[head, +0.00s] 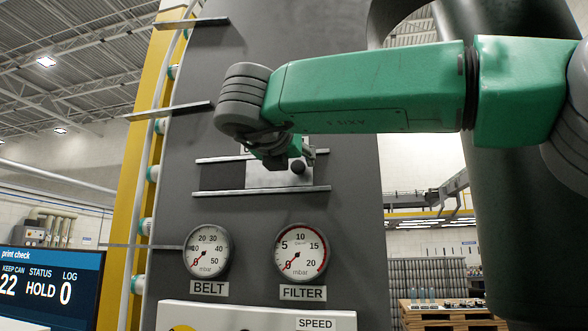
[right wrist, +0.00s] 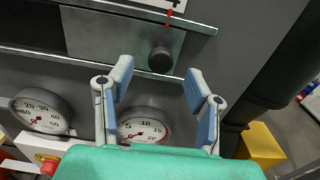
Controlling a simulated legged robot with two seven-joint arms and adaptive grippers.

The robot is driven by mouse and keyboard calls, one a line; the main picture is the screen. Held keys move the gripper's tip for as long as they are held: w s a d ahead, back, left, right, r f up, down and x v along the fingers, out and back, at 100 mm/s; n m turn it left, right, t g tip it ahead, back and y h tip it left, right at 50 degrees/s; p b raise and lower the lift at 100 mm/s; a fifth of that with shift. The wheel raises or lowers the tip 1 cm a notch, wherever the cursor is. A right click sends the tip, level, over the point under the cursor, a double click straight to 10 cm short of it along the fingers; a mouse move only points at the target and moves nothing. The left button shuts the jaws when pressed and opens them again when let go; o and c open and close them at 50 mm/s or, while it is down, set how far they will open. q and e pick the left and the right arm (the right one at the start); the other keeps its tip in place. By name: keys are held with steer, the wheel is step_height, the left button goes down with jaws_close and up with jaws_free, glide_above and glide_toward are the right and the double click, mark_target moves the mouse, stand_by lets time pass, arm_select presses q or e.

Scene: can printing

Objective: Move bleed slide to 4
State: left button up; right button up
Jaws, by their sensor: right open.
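The bleed slide (head: 268,179) is a light metal plate between two horizontal rails on the dark grey machine front. Its round black knob (head: 298,166) is at its right part. In the right wrist view the slide (right wrist: 108,38) and knob (right wrist: 161,59) show clearly. A white scale label (right wrist: 172,4) above it is mostly cut off, with part of a dark digit and red marks under it. My right gripper (head: 277,156) is at the knob in the head view, partly hidden by its wrist. Its open fingers (right wrist: 159,78) point toward the knob, apart from it and holding nothing. My left gripper is out of view.
Below the slide are the BELT gauge (head: 208,253) and FILTER gauge (head: 301,252). A print check screen (head: 52,286) stands at lower left. Metal brackets (head: 170,110) stick out at left. The dark slot (head: 222,176) left of the slide plate is clear.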

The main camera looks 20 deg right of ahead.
steer(key=v, duration=0.7)
steer(key=shift+s+d, duration=0.2)
steer(key=shift+s, duration=0.2)
steer(key=shift+a, duration=0.1)
steer(key=shift+f, duration=0.1)
